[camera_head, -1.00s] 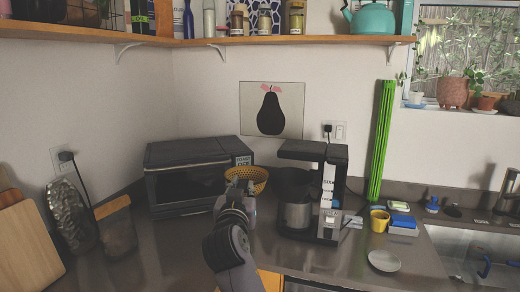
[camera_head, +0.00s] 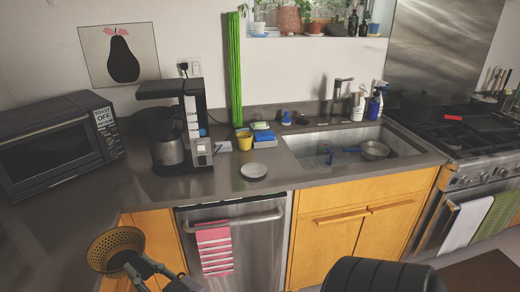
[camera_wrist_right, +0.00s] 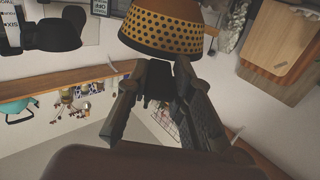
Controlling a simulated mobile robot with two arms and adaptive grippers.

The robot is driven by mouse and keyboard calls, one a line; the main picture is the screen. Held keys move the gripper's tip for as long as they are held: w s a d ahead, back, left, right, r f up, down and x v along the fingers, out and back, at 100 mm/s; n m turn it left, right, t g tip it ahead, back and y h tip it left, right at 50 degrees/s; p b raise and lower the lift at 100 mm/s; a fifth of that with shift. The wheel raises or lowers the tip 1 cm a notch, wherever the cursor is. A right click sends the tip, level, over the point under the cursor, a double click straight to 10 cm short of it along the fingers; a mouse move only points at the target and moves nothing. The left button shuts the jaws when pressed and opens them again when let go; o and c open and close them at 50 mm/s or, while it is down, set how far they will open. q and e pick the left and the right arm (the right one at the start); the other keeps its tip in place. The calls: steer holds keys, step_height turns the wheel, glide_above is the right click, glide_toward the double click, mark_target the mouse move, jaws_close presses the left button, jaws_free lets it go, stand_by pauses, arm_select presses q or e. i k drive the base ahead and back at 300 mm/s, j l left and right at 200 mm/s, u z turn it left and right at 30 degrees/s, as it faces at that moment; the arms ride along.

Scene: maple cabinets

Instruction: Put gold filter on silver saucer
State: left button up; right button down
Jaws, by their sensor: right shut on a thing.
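The gold filter (camera_head: 115,247), a perforated yellow-gold bowl with a dark rim, is at the lower left in the head view. My right gripper (camera_head: 135,270) is shut on it and holds it in the air in front of the counter. In the right wrist view the filter (camera_wrist_right: 165,35) shows at the top, at the fingertips of the right gripper (camera_wrist_right: 158,72). The silver saucer (camera_head: 254,170), small, round and pale grey, lies on the counter above the dishwasher, right of the filter and apart from it. My left gripper is not in view.
A coffee machine (camera_head: 175,120) and a toaster oven (camera_head: 60,150) stand left of the saucer. A yellow cup (camera_head: 244,141) and a blue sponge box (camera_head: 264,138) are just behind it. The sink (camera_head: 340,150) is to its right.

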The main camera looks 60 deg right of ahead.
mark_target(255, 176)
steer(key=z, duration=0.45)
steer(key=i+z, duration=0.15)
steer(key=z, duration=0.35)
steer(key=i+z, duration=0.1)
steer(key=z, duration=0.85)
steer(key=i+j+z, duration=0.15)
steer(key=i+j, duration=0.2)
steer(key=i, duration=0.15)
